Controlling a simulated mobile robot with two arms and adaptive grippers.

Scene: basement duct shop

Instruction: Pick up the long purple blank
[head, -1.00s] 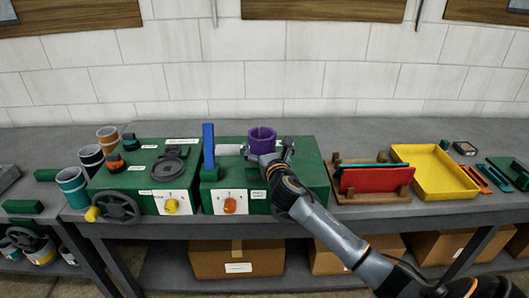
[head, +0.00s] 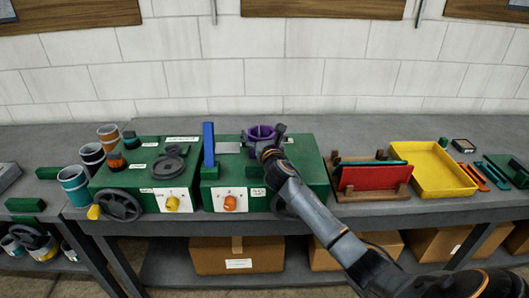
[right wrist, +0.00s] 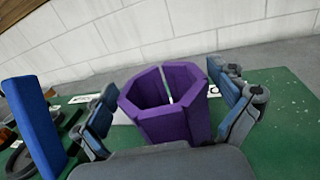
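A purple piece (head: 263,132), bent into an open angular tube with a slit in its wall, stands upright at the right green machine (head: 308,165). It shows large in the right wrist view (right wrist: 172,122). No flat long purple strip is visible. My right gripper (head: 266,141) is at the tube. In the right wrist view its fingers (right wrist: 170,108) stand apart, one on each side of the tube, with a gap seen at each side. The tube's lower part is hidden behind the gripper body. My left gripper is not in view.
A blue upright block (head: 208,145) stands just left of the tube. A wooden rack (head: 368,193) with red and green sheets and a yellow tray (head: 436,160) lie to the right. Several cups (head: 73,186) stand at the left. The bench (head: 330,135) behind the machines is clear.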

